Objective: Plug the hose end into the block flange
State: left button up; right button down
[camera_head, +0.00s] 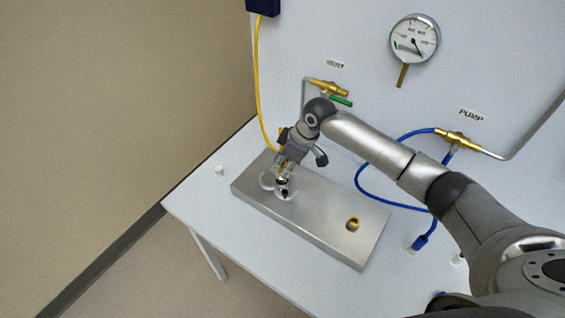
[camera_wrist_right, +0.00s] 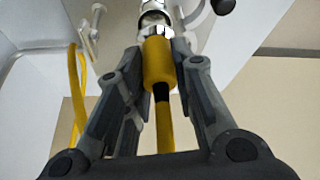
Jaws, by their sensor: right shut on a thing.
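The metal block (camera_head: 315,228) lies on the white table. My right gripper (camera_head: 284,178) is over the block's left end and points down. It is shut on the yellow hose end (camera_wrist_right: 158,62), whose yellow sleeve sits between the fingers in the right wrist view (camera_wrist_right: 160,50). The silver tip (camera_wrist_right: 154,24) of the hose end reaches past the fingertips. A pale round flange (camera_head: 266,181) shows on the block beside the gripper. Whether the tip is inside a flange or just above it, I cannot tell. My left gripper is not in view.
A brass fitting (camera_head: 352,224) stands on the block's right part. The yellow hose (camera_head: 257,75) hangs from a dark blue box (camera_head: 263,6). A blue hose (camera_head: 372,190) curves behind the block. A white cap (camera_head: 219,170) stands at the table's left. A gauge (camera_head: 414,39) is on the wall.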

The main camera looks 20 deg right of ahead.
jog(key=shift+f+b, duration=0.6)
jog(key=shift+f, duration=0.55)
jog(key=c, duration=1.1)
grip_release()
jog(key=shift+c, duration=0.2)
jog(key=v, duration=1.2)
jog(key=shift+f, duration=0.15)
